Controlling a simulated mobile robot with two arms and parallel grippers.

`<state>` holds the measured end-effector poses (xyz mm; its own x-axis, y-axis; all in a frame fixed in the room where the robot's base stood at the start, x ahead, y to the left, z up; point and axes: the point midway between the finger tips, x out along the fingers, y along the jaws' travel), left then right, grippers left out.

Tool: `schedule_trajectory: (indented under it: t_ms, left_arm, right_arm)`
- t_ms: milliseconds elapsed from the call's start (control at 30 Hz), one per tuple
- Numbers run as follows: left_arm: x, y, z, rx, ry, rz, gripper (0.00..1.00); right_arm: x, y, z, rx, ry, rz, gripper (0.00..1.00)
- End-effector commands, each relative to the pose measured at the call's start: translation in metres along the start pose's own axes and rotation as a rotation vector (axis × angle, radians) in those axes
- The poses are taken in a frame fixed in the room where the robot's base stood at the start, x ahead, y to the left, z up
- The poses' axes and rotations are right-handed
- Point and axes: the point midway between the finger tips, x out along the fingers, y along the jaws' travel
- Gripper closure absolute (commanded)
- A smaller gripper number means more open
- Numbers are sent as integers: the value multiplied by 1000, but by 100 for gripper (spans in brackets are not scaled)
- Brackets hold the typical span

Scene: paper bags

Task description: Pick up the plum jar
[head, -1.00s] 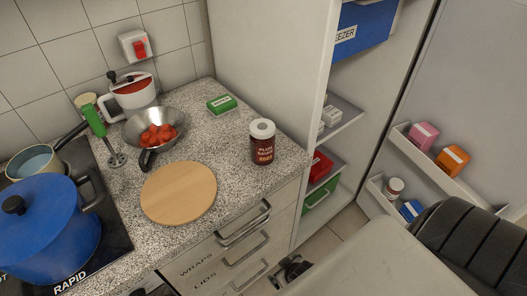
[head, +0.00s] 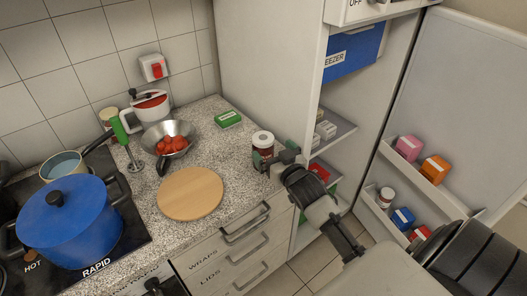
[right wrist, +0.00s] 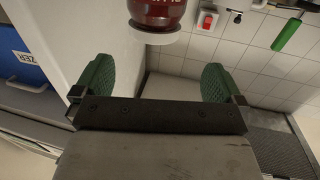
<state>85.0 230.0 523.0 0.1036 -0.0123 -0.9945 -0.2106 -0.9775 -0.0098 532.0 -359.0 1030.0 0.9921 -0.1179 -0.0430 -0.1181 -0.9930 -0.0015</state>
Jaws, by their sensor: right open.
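The plum jar (head: 263,143) is dark red with a white lid and a printed label. It stands upright at the right end of the speckled counter, close to the fridge side. My right gripper (head: 270,160) is at the jar's front right, its arm coming in from the lower right and covering the jar's lower part. In the right wrist view the jar (right wrist: 158,14) appears upside down at the top edge, between the lines of the two green finger pads but beyond them. The open gripper (right wrist: 156,82) has nothing between its fingers. My left gripper is not seen.
A round wooden board (head: 190,193), a steel pan of red pieces (head: 168,138) and a green box (head: 228,119) share the counter. The blue pot (head: 75,225) is on the stove at left. The open fridge, with its door shelf (head: 400,222), stands at right.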

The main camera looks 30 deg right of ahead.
Motion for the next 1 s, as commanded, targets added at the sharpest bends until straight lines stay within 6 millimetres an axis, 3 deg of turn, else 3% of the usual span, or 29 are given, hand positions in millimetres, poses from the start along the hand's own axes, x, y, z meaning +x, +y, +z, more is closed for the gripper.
schedule_trajectory:
  t_ms: [100,367,700,1000]
  left_arm:
    - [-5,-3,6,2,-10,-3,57]
    - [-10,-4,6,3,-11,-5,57]
    - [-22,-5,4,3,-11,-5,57]
    - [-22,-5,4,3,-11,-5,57]
  right_arm:
    - [19,0,-1,-1,-1,0,0]
    - [38,2,0,-3,-3,1,0]
    - [79,7,5,-2,-3,0,0]
    - [82,7,7,-2,-4,-1,2]
